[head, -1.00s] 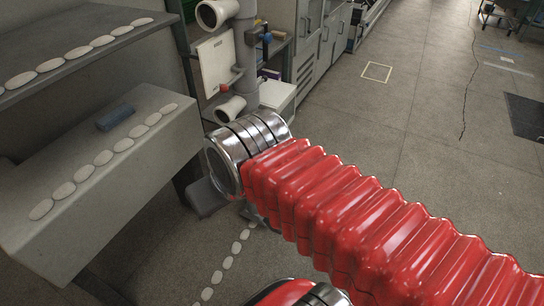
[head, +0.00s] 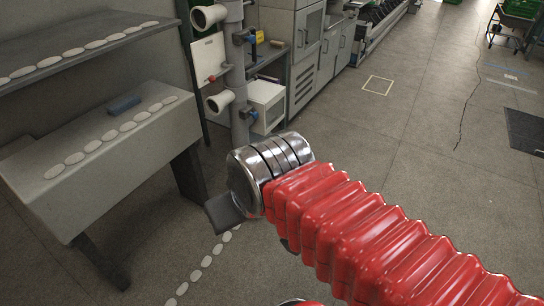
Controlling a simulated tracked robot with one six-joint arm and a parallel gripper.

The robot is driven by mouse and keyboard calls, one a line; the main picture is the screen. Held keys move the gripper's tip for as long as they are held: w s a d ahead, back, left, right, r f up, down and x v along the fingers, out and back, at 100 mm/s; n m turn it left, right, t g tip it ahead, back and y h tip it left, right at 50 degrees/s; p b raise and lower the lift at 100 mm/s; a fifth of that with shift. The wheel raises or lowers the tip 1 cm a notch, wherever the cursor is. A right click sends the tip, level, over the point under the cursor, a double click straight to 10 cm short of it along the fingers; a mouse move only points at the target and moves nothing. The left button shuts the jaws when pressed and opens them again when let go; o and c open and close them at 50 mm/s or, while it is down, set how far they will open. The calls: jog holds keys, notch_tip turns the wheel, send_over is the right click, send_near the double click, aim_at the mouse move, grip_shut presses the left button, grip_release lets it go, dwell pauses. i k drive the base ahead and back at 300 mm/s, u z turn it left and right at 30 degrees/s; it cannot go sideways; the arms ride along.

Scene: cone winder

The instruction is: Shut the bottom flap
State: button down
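A grey upright pipe (head: 235,75) stands beyond my arm, with two white open side mouths, an upper one (head: 208,17) and a lower one (head: 220,102). A small red knob (head: 212,77) shows between the mouths. I cannot tell which part is the bottom flap or how far it stands open. My gripper (head: 227,210) is a dark block beyond the silver wrist, below and nearer than the lower mouth. It touches nothing that I can see; its fingertips are unclear.
A grey ledge (head: 62,205) with white oval pieces and a blue block (head: 124,104) is at left, under a shelf (head: 70,66). A white board (head: 207,55) is behind the pipe. A white box (head: 264,100) and cabinets (head: 305,60) stand right.

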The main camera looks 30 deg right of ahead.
aim_at(253, 137)
jog(key=k, duration=1.4)
jog(key=z, duration=0.8)
jog(key=i, duration=1.8)
jog(key=z, duration=0.5)
